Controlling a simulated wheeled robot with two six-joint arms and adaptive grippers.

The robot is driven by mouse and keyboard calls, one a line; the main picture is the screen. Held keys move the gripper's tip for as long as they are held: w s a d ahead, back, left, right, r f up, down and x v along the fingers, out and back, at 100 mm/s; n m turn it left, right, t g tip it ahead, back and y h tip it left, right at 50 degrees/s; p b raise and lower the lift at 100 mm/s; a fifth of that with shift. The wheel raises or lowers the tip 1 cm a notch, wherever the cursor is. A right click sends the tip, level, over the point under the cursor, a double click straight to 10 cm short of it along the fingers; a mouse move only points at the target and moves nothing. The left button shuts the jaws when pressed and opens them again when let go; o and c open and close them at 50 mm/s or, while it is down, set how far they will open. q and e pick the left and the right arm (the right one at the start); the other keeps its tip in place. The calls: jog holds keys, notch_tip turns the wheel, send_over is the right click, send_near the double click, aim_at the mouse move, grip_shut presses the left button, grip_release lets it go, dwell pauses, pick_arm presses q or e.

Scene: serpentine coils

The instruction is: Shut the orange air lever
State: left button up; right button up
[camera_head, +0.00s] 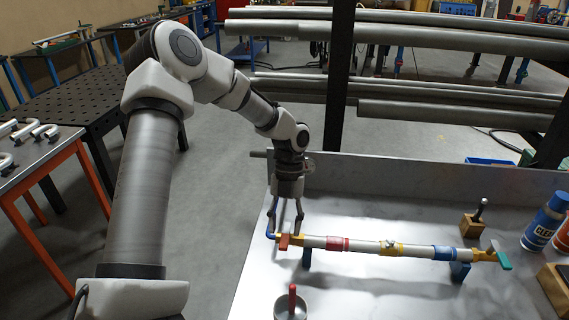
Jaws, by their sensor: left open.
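A metal pipe assembly (362,245) with red, yellow and blue bands lies across blue stands on the metal bench. A small orange-red lever (284,242) sticks out near its left end. A green lever (501,257) is at the right end. My left gripper (287,224) points down over the left end of the pipe, its fingers apart, just above and behind the orange-red lever. I cannot tell whether a fingertip touches the lever or pipe. My right gripper is not in view.
A metal cup (290,307) with a red-handled tool stands in front of the pipe. A wooden block (472,225) with a dark handle and a blue can (544,222) stand at right. Thick pipes on a rack (440,76) are behind. The bench in front of the pipe is mostly clear.

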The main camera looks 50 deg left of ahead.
aim_at(287, 225)
pick_arm(q)
jog(key=v, duration=0.9)
jog(key=shift+r, duration=0.25)
